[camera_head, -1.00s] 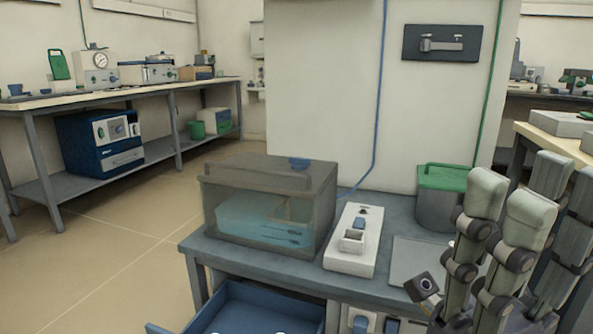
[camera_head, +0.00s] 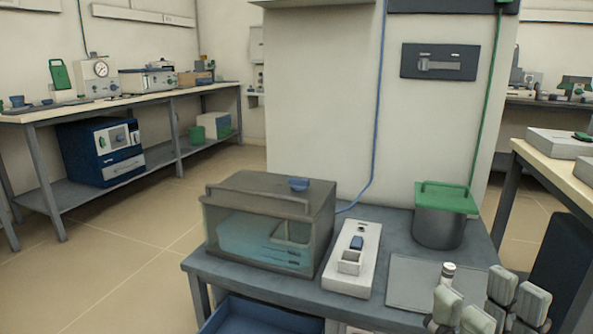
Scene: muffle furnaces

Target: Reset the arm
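My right gripper (camera_head: 488,308) is low in the bottom right corner of the head view, in front of the right end of the grey bench (camera_head: 395,218). Its pale finger pads point upward and stand apart, with a gap between them. I see nothing held there. The rest of that arm is cut off by the frame's lower edge. My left gripper is not in view.
The bench holds a tank (camera_head: 262,225) with a dark lid, a white device (camera_head: 352,260), a green-lidded pot (camera_head: 440,225) and a grey plate (camera_head: 408,283). A blue drawer (camera_head: 250,318) stands open below. A pale-topped table (camera_head: 560,165) is at right. Floor is clear at left.

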